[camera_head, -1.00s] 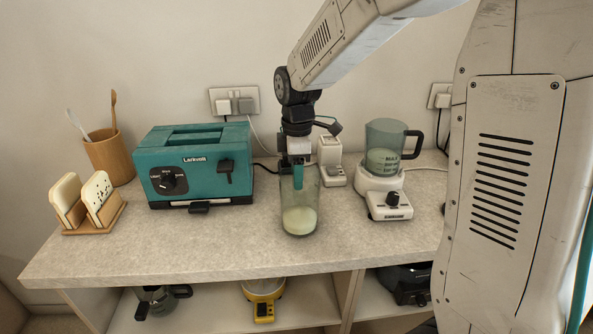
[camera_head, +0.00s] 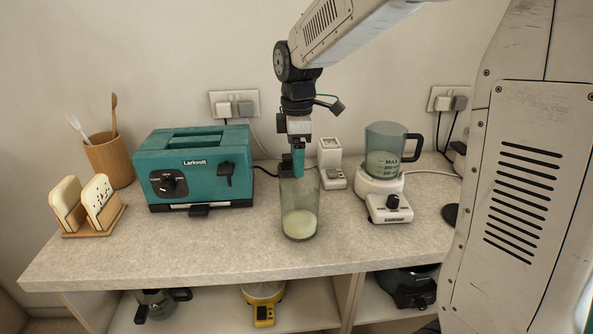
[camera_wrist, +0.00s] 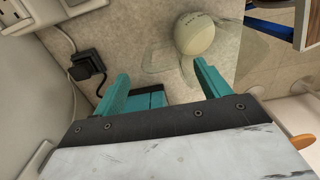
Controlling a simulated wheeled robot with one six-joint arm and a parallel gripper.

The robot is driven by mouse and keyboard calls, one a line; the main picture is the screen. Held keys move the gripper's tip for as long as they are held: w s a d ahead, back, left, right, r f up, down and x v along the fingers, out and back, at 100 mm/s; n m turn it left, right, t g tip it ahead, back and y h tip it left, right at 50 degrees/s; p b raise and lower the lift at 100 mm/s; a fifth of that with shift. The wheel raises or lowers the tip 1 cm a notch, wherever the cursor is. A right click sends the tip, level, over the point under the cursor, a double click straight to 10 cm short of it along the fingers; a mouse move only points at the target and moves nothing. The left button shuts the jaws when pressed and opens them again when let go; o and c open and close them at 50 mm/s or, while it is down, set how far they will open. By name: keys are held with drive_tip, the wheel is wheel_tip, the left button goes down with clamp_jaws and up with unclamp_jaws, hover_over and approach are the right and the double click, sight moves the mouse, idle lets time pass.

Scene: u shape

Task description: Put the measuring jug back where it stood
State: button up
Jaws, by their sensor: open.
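A clear glass jug (camera_head: 300,208) with pale liquid in the bottom stands upright on the counter, right of the teal toaster; I take it to be the measuring jug. My gripper (camera_head: 298,172) points down at its rim from above, with the teal fingertips at about the rim's height. In the wrist view my gripper (camera_wrist: 160,72) is open, its two teal fingers spread apart. The jug's clear wall and pale contents (camera_wrist: 195,34) show beyond the fingertips. I cannot tell whether a finger touches the glass.
The toaster (camera_head: 193,165) stands left of the jug, and a blender (camera_head: 385,160) with a marked jar stands right. A small white appliance (camera_head: 331,165) is close behind. The toast rack (camera_head: 92,207) and utensil pot (camera_head: 110,158) are far left. The counter front (camera_head: 220,245) is clear.

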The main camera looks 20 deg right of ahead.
wheel_tip(320, 180, up, 6)
drive_tip(key=r, duration=0.1)
drive_tip(key=s+r+m, duration=0.2)
drive_tip(key=s+m, duration=0.4)
drive_tip(key=s, duration=0.7)
drive_tip(key=s+f+m, duration=0.3)
drive_tip(key=s+m, duration=0.1)
drive_tip(key=s, duration=0.3)
drive_tip(key=s+f+m+t, duration=0.1)
drive_tip(key=s+m, duration=0.3)
drive_tip(key=s, duration=0.4)
drive_tip(key=shift+s+d+f, duration=0.3)
drive_tip(key=shift+d+f, duration=0.1)
drive_tip(key=shift+f, duration=0.5)
drive_tip(key=shift+d, duration=0.1)
